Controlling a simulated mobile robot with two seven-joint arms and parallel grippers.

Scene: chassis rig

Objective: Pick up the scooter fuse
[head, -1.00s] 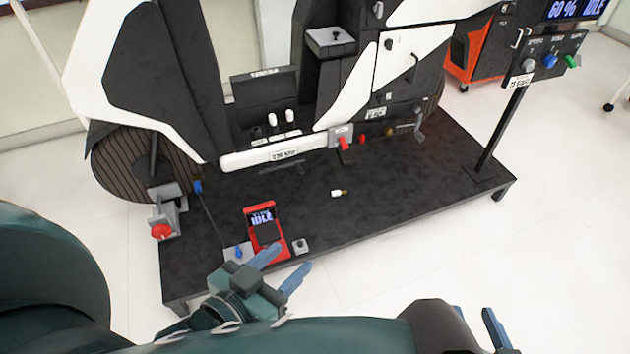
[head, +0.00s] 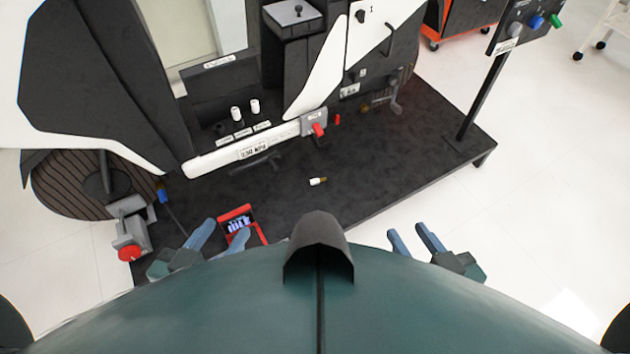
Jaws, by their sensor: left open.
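A small white fuse with a brass-coloured end (head: 318,181) lies on its side on the black platform (head: 400,160), in front of the scooter. Two more white fuse-like cylinders stand upright in the scooter's open bay (head: 246,109). My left gripper (head: 223,234) is open and empty, over the red handheld device, left of and nearer than the loose fuse. My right gripper (head: 407,232) has its fingers apart and empty, right of and nearer than the fuse, past the platform's front edge. Neither gripper touches the fuse.
The red device with a lit screen (head: 240,222) is partly hidden by my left gripper. A grey clamp with a red knob (head: 130,240) stands at the platform's left. A red-handled lever (head: 318,129) sits behind the fuse. A control post (head: 482,98) rises at right. The platform around the fuse is clear.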

